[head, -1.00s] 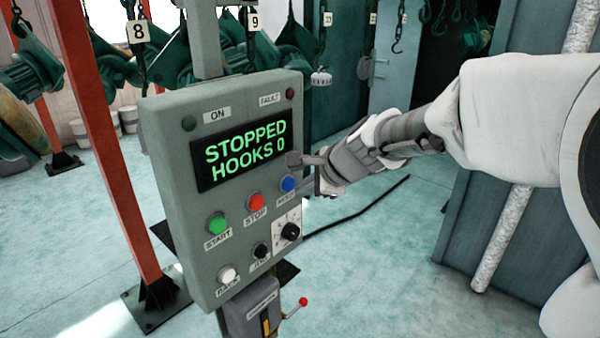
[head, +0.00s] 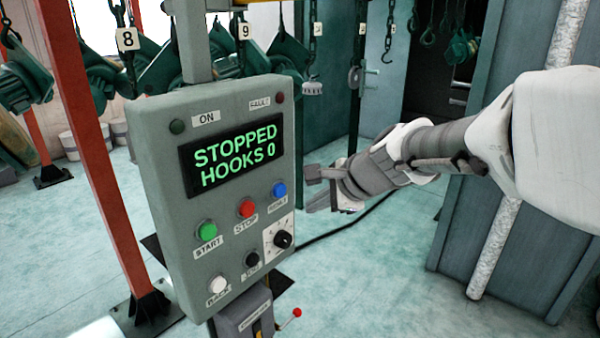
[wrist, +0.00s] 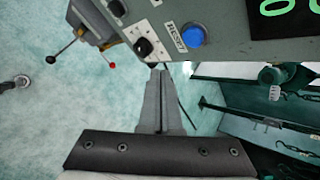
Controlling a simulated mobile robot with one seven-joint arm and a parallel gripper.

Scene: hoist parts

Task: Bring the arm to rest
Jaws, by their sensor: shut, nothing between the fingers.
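My gripper (head: 316,189) is in the head view, just right of the grey control panel (head: 160,150) and apart from it. It is shut and empty, pointing left toward the panel. In the wrist view my gripper (wrist: 160,75) shows its fingers together, below the panel's edge. The panel's display (head: 235,155) reads "STOPPED HOOKS 0". Below it are a green start button (head: 207,232), a red stop button (head: 247,208) and a blue reset button (head: 279,189). The blue reset button also shows in the wrist view (wrist: 193,36).
A red post (head: 95,160) stands left of the panel. Green hoists (head: 210,60) hang behind it with hooks and number tags. A grey-green cabinet (head: 470,230) with a pale pole is at right, near my arm. A black cable (head: 350,225) lies on the open floor.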

